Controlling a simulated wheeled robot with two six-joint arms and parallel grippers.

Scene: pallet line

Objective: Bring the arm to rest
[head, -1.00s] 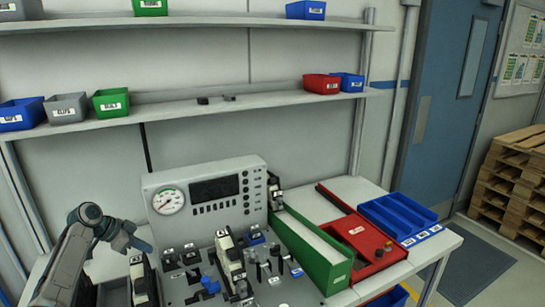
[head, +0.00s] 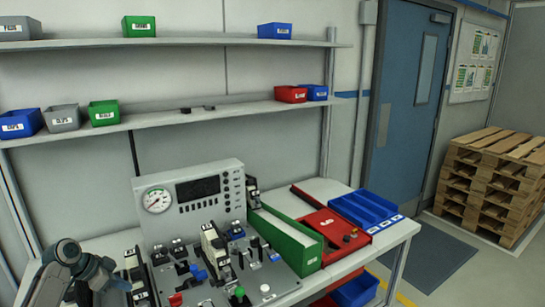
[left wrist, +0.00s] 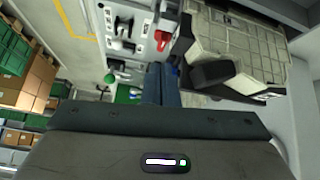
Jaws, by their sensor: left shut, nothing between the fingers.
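My left arm comes in at the lower left of the head view. Its gripper (head: 118,286) is beside the left end of the grey control panel (head: 215,290), low in the picture and partly cut off by the view. In the left wrist view the two dark fingers (left wrist: 153,84) lie together with nothing between them, so the gripper is shut and empty. The panel's switches and a red lever (left wrist: 161,38) show beyond the fingertips. My right gripper is in neither view.
A gauge box (head: 190,203) stands behind the panel. A green tray (head: 310,262), a red tray (head: 325,222) and a blue tray (head: 375,205) lie to the right. Shelves with bins (head: 104,112) hang above. Stacked pallets (head: 490,180) stand by the blue door (head: 405,110).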

